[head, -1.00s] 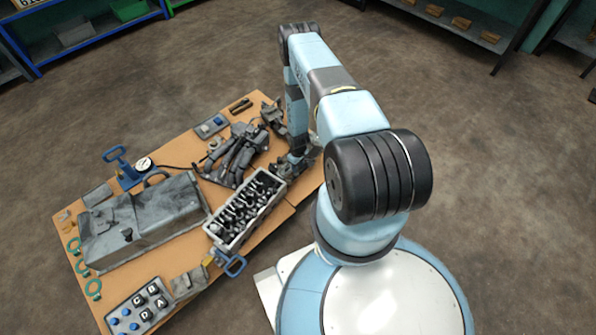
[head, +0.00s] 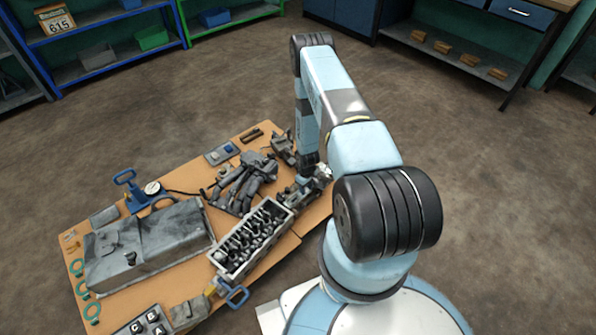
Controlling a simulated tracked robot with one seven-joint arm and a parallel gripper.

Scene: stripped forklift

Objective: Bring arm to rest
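My light-blue and black arm rises from my base, bends at a high elbow and reaches down to the far right part of the orange work table (head: 285,252). My gripper (head: 307,183) is at the low end of the arm, close to dark parts at the table's right edge. It is small and partly hidden among those parts. I cannot tell whether its fingers are open or shut, or whether it touches anything.
The table holds a grey tank (head: 150,245), a metal crate of dark parts (head: 252,238), a dark manifold-like part (head: 243,183), a blue-handled gauge tool (head: 143,190) and a button panel (head: 150,324). Shelves (head: 95,45) stand at the back. The floor (head: 480,170) to the right is clear.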

